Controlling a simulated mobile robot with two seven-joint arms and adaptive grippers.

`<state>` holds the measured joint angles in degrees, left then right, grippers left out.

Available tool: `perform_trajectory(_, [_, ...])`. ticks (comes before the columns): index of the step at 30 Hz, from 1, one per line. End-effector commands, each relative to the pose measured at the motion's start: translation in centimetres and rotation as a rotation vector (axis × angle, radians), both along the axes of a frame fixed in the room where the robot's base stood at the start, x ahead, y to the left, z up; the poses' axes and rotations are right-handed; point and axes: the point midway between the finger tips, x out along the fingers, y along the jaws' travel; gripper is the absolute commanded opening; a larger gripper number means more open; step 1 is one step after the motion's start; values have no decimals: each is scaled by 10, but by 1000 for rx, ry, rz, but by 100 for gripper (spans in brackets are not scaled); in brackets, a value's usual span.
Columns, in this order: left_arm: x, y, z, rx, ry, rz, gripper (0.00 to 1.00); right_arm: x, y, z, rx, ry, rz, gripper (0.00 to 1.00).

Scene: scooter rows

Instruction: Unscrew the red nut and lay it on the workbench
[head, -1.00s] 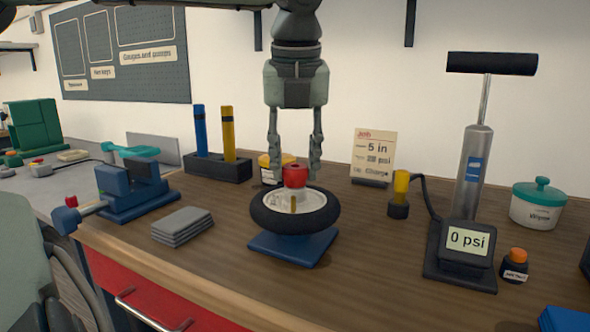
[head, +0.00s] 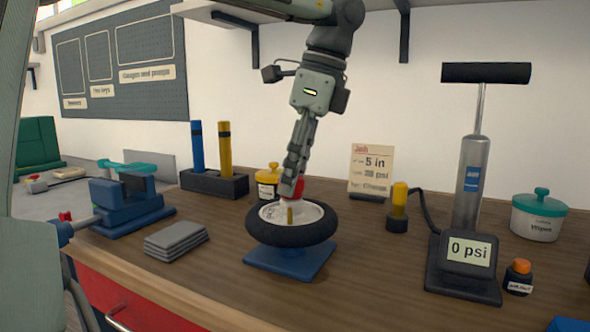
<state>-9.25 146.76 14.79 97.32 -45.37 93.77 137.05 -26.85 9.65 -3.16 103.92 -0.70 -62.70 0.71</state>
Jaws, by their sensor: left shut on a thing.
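The red nut (head: 298,186) sits at the centre of a small wheel with a black tyre (head: 292,234) and a pale hub. The wheel lies flat on a blue stand (head: 290,262) on the wooden workbench (head: 215,255). My left gripper (head: 291,188) comes down from above, slightly tilted and seen edge-on, and is shut on the red nut. Its fingers hide part of the nut. I cannot tell whether the nut has lifted from the hub. My right gripper is not in view.
A grey cloth stack (head: 176,240) and a blue vise (head: 130,205) are to the left. A pump (head: 473,185) with a gauge reading 0 psi (head: 465,252) stands to the right. A job card (head: 371,168) is behind. Bench surface left and right of the stand is clear.

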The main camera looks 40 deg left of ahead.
Motion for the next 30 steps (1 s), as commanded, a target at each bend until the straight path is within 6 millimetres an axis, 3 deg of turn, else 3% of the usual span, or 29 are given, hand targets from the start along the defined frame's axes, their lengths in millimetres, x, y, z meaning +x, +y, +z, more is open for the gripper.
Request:
perform_trajectory(3, [-4, 2, -1, 2, 22, 199, 7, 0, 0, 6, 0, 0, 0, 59])
perform_trajectory(6, [-5, 1, -2, 2, 22, 290, 7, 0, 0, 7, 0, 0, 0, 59])
perform_trajectory(13, [-6, 1, -4, 2, 24, 312, 8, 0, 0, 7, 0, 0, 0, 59])
perform_trajectory(14, [-6, 1, -4, 2, 25, 311, 36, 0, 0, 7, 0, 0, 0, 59])
perform_trajectory(19, [-5, 1, -3, 1, 21, 309, 57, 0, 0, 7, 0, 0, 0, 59])
perform_trajectory(30, [-2, -1, 3, 1, 11, 306, 59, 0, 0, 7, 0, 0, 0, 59])
